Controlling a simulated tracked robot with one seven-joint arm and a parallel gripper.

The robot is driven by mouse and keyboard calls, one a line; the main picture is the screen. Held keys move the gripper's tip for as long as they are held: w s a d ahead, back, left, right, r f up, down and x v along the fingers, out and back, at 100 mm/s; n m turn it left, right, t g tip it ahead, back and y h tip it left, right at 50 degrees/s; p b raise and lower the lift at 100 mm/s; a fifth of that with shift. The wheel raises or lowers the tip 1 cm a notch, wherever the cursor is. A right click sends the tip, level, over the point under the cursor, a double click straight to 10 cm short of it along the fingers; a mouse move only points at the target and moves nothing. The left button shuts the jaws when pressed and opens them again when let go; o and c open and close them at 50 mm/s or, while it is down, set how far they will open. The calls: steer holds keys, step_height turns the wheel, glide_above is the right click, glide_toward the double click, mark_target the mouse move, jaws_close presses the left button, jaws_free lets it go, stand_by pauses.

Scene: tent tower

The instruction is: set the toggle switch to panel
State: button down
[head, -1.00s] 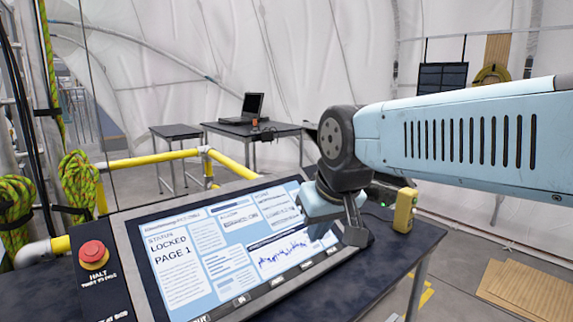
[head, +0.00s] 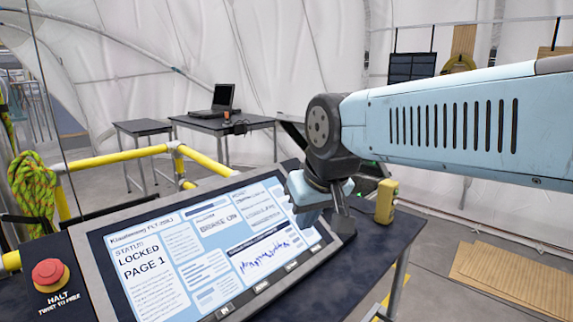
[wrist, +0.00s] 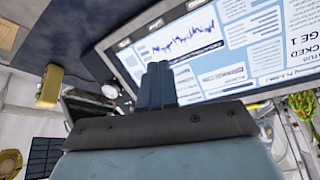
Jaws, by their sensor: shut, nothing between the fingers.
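I cannot make out a toggle switch in either view. The control panel (head: 92,245) is a dark, tilted console with a lit screen (head: 205,250) that reads "LOCKED PAGE 1" and "BRAKE ON". The screen also shows in the wrist view (wrist: 250,40). My gripper (head: 342,222) is at the right end of the console, pointing down, and hides part of that edge.
A red HALT button (head: 48,274) sits at the console's left end. A yellow box (head: 386,202) stands on the dark table (head: 385,250) right of my gripper. Yellow rails (head: 120,157) run behind the console. A laptop (head: 222,100) stands on a table farther back.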

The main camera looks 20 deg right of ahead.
steer(key=shift+d, duration=0.1)
steer(key=w+d+r+m+g+h, duration=0.1)
steer(key=w+r+m+h, duration=0.2)
steer(key=w, duration=1.2)
steer(key=w+d+r+m+g+h, duration=0.1)
steer(key=w+r+m+g+h, duration=0.1)
steer(key=w, duration=1.3)
step_height(320, 180, up, 2)
steer(key=shift+w+r+m+g+h, duration=0.1)
steer(key=shift+w+m+g+h, duration=0.3)
steer(key=shift+h, duration=0.7)
steer(key=shift+d, duration=0.1)
steer(key=x, duration=0.9)
steer(key=d, duration=0.2)
steer(key=d+f, duration=0.1)
steer(key=shift+s, duration=0.4)
steer(key=shift+s+d+f, duration=0.1)
steer(key=shift+s+d, duration=0.15)
steer(key=shift+d, duration=0.3)
